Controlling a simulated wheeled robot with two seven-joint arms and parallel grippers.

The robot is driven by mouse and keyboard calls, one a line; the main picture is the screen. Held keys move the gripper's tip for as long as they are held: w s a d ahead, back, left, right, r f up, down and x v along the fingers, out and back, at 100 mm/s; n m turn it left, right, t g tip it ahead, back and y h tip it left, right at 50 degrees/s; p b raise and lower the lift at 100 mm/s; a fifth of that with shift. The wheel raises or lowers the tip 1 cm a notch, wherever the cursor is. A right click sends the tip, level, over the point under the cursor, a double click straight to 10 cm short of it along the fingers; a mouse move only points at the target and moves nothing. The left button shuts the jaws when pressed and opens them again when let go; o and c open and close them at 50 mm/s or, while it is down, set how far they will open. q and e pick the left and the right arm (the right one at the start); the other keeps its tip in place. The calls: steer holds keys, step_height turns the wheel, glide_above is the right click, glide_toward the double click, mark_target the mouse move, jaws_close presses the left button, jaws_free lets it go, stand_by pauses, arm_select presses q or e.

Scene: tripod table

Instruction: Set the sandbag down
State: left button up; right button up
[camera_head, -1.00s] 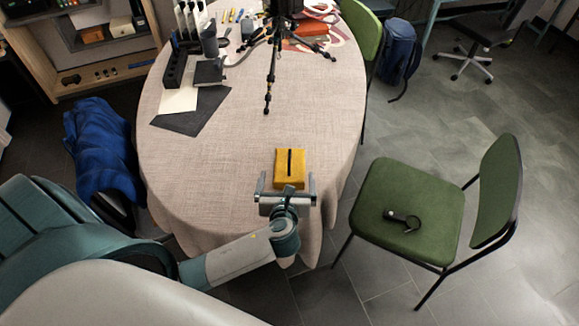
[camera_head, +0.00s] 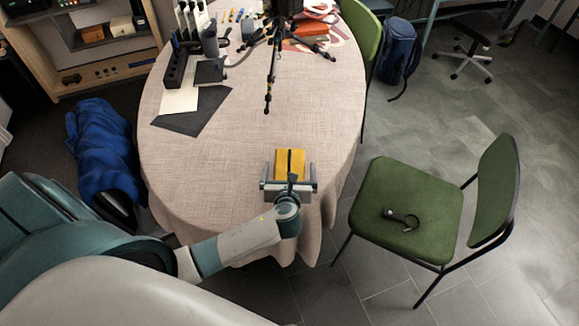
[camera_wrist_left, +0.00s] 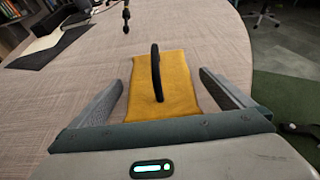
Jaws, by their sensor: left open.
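The sandbag (camera_head: 290,162) is a yellow block-shaped bag with a black strap handle on top. It rests on the round cloth-covered table (camera_head: 235,165) near its front edge. In the left wrist view the sandbag (camera_wrist_left: 172,82) lies between the two spread fingers, with a gap on each side. My left gripper (camera_head: 289,168) is open around the sandbag, its palm just in front of the bag's near end. My right gripper is not in view.
A black tripod (camera_head: 271,75) stands toward the back of the table. A dark mat (camera_head: 195,112) and a black rack (camera_head: 174,68) are at the back left. A green chair (camera_head: 410,205) stands right of the table. The cloth left of the sandbag is clear.

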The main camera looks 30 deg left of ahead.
arm_select(q)
steer(key=shift+w+a+f, duration=0.3)
steer(key=shift+w, duration=0.25)
steer(key=shift+c, duration=0.6)
steer(key=c, duration=1.5)
steer(key=shift+r, duration=0.1)
steer(key=c, duration=0.4)
steer(key=shift+r, duration=0.1)
